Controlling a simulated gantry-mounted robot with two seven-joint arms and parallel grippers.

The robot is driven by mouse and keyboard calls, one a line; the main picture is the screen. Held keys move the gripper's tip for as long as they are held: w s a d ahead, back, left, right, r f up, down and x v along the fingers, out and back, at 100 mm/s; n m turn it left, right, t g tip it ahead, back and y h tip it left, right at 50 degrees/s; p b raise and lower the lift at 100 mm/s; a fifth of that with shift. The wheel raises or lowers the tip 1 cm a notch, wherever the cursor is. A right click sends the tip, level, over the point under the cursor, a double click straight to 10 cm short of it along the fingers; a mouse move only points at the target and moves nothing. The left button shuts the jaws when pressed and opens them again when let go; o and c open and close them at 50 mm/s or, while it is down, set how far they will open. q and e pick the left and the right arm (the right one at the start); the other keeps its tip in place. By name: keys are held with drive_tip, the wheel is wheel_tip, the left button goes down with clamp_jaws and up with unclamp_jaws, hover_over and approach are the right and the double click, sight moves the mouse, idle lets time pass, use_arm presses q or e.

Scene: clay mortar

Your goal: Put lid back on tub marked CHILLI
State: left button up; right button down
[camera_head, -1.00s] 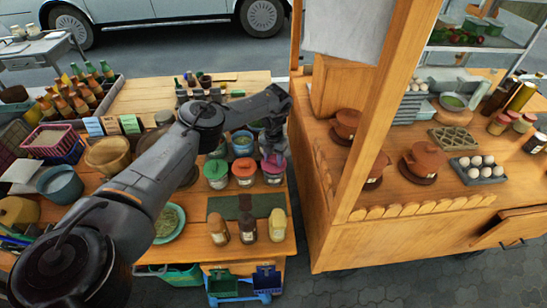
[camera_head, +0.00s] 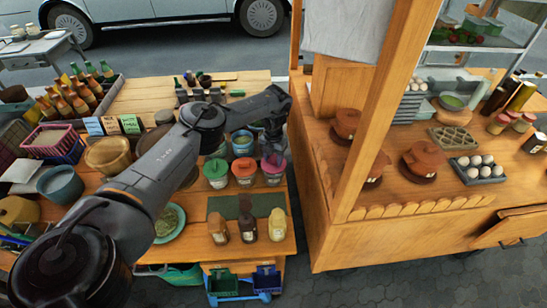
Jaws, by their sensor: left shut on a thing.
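Three small tubs with labels stand in a row on the wooden table: one with a green lid (camera_head: 215,168), one with a red lid (camera_head: 244,168), and one at the right (camera_head: 274,179) with a pink lid (camera_head: 273,163). The label lettering is too small to read, so I cannot tell which says CHILLI. My left gripper (camera_head: 273,153) comes down over the pink lid and is shut on it. The lid sits at the top of the right tub; whether it is fully seated I cannot tell. My right gripper is out of view.
A blue tub (camera_head: 242,142) stands behind the row. The wooden cart (camera_head: 335,225) rises close on the right. A green bowl (camera_head: 169,222) is at the left.

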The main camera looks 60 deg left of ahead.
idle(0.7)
use_arm(q)
drive_tip(key=o, duration=0.8)
drive_tip(key=shift+o, duration=1.4)
drive_tip(key=shift+o, duration=0.5)
drive_tip(key=o, duration=0.3)
drive_tip(key=shift+o, duration=0.2)
drive_tip(key=shift+r, duration=0.15)
drive_tip(key=shift+r+p, duration=3.35)
